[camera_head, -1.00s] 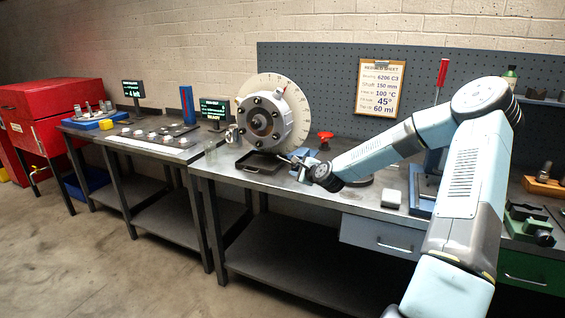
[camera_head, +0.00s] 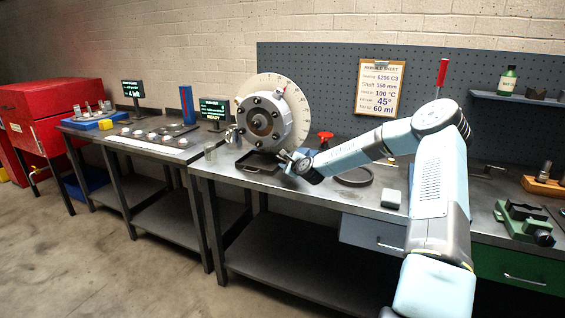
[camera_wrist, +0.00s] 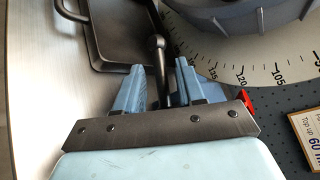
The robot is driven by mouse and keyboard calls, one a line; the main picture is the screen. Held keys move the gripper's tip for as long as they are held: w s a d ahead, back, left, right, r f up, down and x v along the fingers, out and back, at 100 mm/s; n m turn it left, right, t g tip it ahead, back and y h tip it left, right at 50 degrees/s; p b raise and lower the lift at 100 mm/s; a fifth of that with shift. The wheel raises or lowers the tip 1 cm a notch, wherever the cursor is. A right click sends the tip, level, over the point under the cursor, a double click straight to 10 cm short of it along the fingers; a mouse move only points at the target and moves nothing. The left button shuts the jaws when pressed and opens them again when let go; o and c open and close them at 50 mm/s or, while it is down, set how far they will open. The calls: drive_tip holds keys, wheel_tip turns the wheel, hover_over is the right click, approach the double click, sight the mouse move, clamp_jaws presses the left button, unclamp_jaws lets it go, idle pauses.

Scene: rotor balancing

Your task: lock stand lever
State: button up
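The rotor (camera_head: 277,112) is mounted on its stand, a grey disc with dark bolts in front of a pale graduated dial (camera_head: 298,95). In the wrist view the dial (camera_wrist: 245,72) and the grey rotor rim (camera_wrist: 235,18) fill the upper right. A dark lever with a ball knob (camera_wrist: 157,42) shows beside the stand. My gripper (camera_wrist: 155,72) is open around the lever's rod, one blue finger on each side with visible gaps. In the head view my gripper (camera_head: 286,157) is at the stand's right side, and the lever is too small to make out.
A dark tray (camera_wrist: 120,35) lies beside the lever, under the rotor. A red knob (camera_head: 325,135) stands behind my gripper. A clipboard sheet (camera_head: 380,88) hangs on the pegboard.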

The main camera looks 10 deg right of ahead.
drive_tip(key=shift+x, duration=1.05)
drive_tip(key=shift+c, duration=0.3)
clamp_jaws()
drive_tip(key=shift+a, duration=0.15)
